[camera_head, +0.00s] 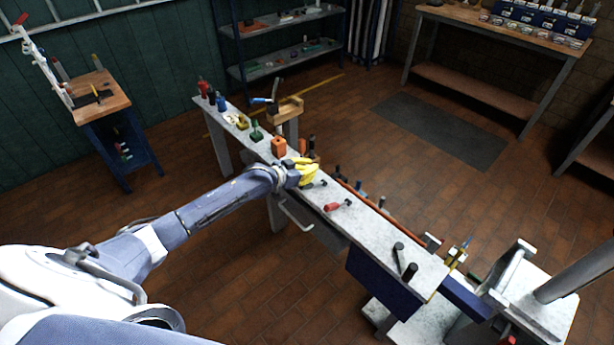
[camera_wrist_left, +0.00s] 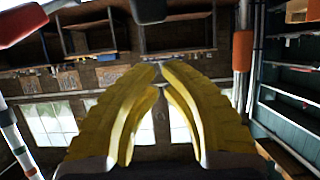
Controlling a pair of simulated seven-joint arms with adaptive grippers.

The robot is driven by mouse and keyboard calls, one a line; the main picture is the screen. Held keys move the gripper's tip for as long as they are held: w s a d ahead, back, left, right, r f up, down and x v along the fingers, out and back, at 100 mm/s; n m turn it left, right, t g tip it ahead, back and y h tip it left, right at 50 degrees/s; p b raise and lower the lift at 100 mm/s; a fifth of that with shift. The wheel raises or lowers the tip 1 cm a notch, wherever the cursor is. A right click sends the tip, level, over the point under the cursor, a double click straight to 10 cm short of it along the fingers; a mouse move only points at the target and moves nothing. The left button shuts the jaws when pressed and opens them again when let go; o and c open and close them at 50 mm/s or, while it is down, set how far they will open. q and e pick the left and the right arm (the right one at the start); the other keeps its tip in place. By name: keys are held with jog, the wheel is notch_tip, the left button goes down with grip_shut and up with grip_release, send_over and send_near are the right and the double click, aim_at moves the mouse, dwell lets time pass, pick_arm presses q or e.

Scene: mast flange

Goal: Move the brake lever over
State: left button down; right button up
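A long narrow bench (camera_head: 372,222) carries several handled parts; I cannot tell which is the brake lever. A red-handled part (camera_head: 335,206) lies on its top, to the right of my left gripper. Black cylindrical grips (camera_head: 404,262) stand at the near right end. My left gripper (camera_head: 309,172) has yellow fingers over the middle of the bench. In the left wrist view its fingertips (camera_wrist_left: 159,70) come nearly together, with nothing visible between them. A red handle (camera_wrist_left: 20,20), a black rounded end (camera_wrist_left: 148,9) and an orange grip (camera_wrist_left: 242,50) show around the fingers. My right gripper is not in view.
An orange block (camera_head: 279,146) and small tools stand on the bench beyond my left gripper. A post (camera_head: 580,272) rises at the right end. A side table (camera_head: 100,100) stands at left, with shelves (camera_head: 285,45) behind. Floor around the bench is mostly clear.

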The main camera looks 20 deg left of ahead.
pick_arm(q)
jog(key=f+v, duration=0.2)
jog(key=v, duration=0.7)
jog(key=shift+v, duration=0.8)
